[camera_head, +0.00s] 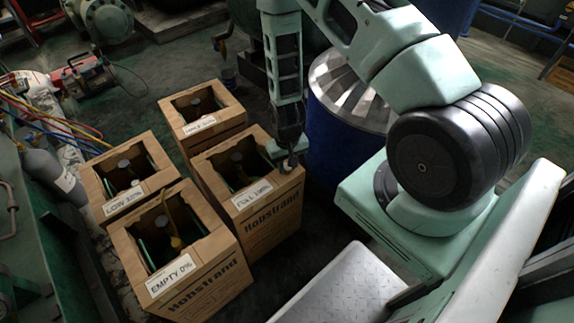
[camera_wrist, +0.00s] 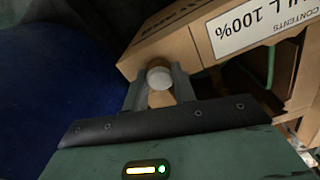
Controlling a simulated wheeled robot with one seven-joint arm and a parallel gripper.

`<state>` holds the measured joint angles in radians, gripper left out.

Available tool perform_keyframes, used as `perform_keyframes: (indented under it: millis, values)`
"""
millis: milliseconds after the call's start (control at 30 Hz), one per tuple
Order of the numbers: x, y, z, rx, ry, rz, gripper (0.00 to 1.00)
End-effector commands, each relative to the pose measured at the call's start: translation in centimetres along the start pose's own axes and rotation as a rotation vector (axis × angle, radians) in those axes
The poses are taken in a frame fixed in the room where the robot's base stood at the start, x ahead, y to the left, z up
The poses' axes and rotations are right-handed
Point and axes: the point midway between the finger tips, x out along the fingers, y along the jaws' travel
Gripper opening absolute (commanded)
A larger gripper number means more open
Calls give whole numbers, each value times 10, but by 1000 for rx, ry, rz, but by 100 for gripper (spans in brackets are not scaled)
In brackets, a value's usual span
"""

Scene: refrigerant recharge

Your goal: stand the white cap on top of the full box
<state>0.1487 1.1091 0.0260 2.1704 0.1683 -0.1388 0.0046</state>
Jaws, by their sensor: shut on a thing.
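The full box (camera_head: 262,222) is an open-topped cardboard carton with a "FULL 100%" label. Its labelled rim (camera_wrist: 190,48) also shows in the wrist view, upside down. My gripper (camera_head: 286,160) points down at the right corner of this box's top. In the wrist view my gripper (camera_wrist: 160,88) is shut on the white cap (camera_wrist: 159,77), which shows round and pale between the fingers. The cap is close to the cardboard at the box corner. I cannot tell whether it touches the rim. In the head view the cap is mostly hidden by the fingers.
The box labelled EMPTY 0% (camera_head: 205,275) stands in front to the left, the LOW box (camera_head: 100,172) at the left, and another open box (camera_head: 213,138) behind. A blue drum (camera_head: 330,150) with a metallic top stands close right of my gripper. Hoses lie at the far left.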

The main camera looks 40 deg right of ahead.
Motion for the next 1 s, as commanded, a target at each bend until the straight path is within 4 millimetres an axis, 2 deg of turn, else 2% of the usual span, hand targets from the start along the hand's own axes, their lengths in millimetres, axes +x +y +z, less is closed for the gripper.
perform_keyframes:
  millis: [333,367,400,433,767,867,1000]
  values:
    - [4,0,0,0,1,0,5]
    - [3,0,0,0,1,0,32]
    - [2,0,0,0,1,0,43]
    - [2,0,0,0,1,0,48]
    - [-2,0,0,0,1,0,48]
    - [-12,0,-1,-1,3,0,48]
    - [-39,0,-2,-1,4,0,48]
